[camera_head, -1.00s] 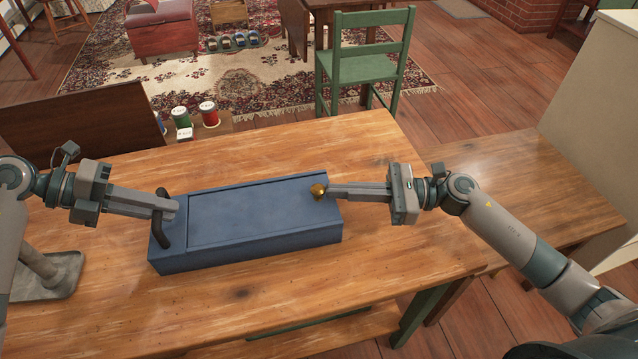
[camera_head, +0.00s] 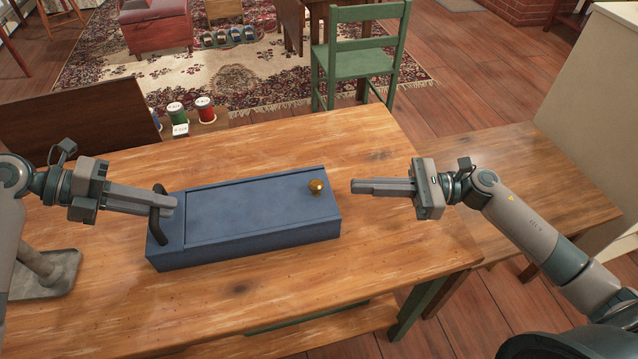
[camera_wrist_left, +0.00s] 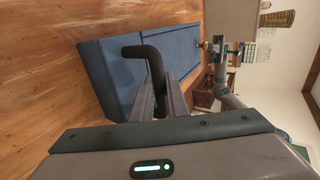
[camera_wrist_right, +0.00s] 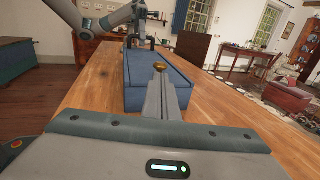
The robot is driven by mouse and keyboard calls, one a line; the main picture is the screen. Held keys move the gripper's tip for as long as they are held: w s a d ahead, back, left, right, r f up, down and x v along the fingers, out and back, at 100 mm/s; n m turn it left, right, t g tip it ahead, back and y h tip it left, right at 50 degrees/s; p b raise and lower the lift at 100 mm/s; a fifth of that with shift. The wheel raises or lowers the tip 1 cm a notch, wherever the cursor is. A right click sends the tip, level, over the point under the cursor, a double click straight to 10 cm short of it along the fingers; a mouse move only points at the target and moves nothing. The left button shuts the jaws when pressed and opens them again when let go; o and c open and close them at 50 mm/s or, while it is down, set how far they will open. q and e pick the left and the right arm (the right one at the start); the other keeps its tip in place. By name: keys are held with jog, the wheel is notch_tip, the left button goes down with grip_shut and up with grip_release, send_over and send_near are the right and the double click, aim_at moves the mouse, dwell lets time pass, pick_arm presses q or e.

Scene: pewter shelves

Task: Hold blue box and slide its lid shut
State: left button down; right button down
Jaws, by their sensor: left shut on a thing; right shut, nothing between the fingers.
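The blue box (camera_head: 250,240) lies on the wooden table, long side across the head view. Its flat blue lid (camera_head: 255,208) covers the top, with a brass knob (camera_head: 316,187) at the right end. A dark handle (camera_head: 158,214) stands at the box's left end. My left gripper (camera_head: 172,203) is shut on that handle, which also shows in the left wrist view (camera_wrist_left: 140,52). My right gripper (camera_head: 355,187) is shut and empty, to the right of the knob and apart from it. In the right wrist view its fingers (camera_wrist_right: 161,80) point toward the box.
The table (camera_head: 240,290) is clear in front of the box and to its right. Spools of thread (camera_head: 205,110) stand beyond the far left edge. A green chair (camera_head: 360,55) stands behind the table. A lower wooden surface (camera_head: 530,190) adjoins at right.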

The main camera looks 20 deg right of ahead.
pick_arm(q)
jog(key=shift+a+r, duration=0.1)
pick_arm(e)
jog(key=v, duration=0.8)
jog(key=shift+d, duration=0.1)
pick_arm(q)
jog(key=c, duration=1.6)
grip_release()
jog(key=shift+c, duration=0.2)
jog(key=v, duration=1.2)
pick_arm(e)
jog(key=shift+r, duration=0.1)
